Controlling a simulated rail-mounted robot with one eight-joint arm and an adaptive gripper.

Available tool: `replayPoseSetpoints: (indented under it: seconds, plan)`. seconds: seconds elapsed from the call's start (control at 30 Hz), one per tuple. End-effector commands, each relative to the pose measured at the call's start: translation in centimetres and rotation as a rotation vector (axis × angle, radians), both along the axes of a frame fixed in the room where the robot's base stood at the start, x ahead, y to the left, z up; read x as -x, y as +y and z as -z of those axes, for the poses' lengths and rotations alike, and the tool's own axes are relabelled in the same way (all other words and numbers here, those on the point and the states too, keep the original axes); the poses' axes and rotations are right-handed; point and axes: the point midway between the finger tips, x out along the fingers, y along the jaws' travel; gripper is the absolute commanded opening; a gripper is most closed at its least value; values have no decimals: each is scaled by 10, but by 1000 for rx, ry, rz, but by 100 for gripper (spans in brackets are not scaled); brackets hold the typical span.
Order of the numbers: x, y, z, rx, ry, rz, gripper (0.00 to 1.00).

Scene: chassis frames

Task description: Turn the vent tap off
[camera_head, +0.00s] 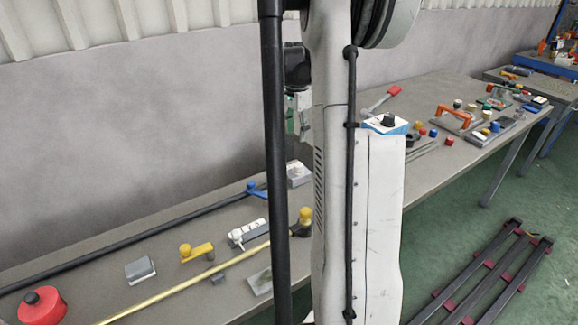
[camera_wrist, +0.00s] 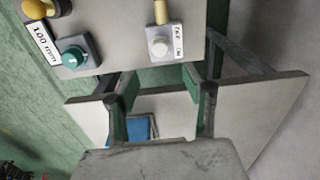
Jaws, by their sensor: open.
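No part in view is clearly labelled as the vent tap. In the wrist view, a grey panel at the top carries a round white knob (camera_wrist: 159,46) with a short pale yellow stem above it and a small label beside it, too blurred to read surely. A teal knob (camera_wrist: 73,56) on a grey square base sits left of it, beside a label reading 100 mm. My gripper (camera_wrist: 150,85) is open, its two green-padded fingers pointing up toward the panel. The white knob lies beyond the fingertips, between their lines.
In the wrist view, a yellow knob (camera_wrist: 34,8) is at the top left and a blue patch (camera_wrist: 140,128) shows between the fingers. In the head view, a long grey bench (camera_head: 110,240) carries levers, a red button (camera_head: 42,305) and a yellow handle (camera_head: 196,252). A rack (camera_head: 490,275) lies on the floor.

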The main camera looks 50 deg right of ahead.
Motion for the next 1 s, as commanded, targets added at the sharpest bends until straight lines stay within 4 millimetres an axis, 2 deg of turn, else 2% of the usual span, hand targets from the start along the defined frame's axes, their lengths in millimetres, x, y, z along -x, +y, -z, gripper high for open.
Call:
replayPoseSetpoints:
  seconds: [0.1, 0.27, 0.7, 1.0]
  plan:
    - [3, -7, 8, -6, 4, 22, 45]
    - [3, -7, 25, -6, 5, 23, 45]
    - [3, -6, 105, -5, 4, 21, 45]
    - [3, -6, 138, -5, 4, 20, 45]
